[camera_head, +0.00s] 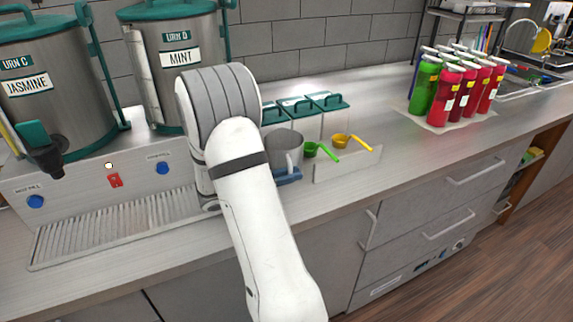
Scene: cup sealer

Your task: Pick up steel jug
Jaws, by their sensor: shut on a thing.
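The steel jug (284,144) is a grey metal cup, upright at the counter's middle, just right of my white arm. Its handle faces the camera. My arm covers part of its left side. My gripper (287,176) is mostly hidden behind my arm; only a blue part shows, low at the jug's handle. It is shut on the jug. The exact finger contact is hidden, and I cannot tell whether the jug's base touches the counter.
Green (318,150) and yellow (350,141) scoops sit right of the jug by lidded bins (297,106). Mint (178,62) and jasmine (52,95) urns stand left above a drip tray (110,225). Red and green cups (466,86) stand right; counter between is clear.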

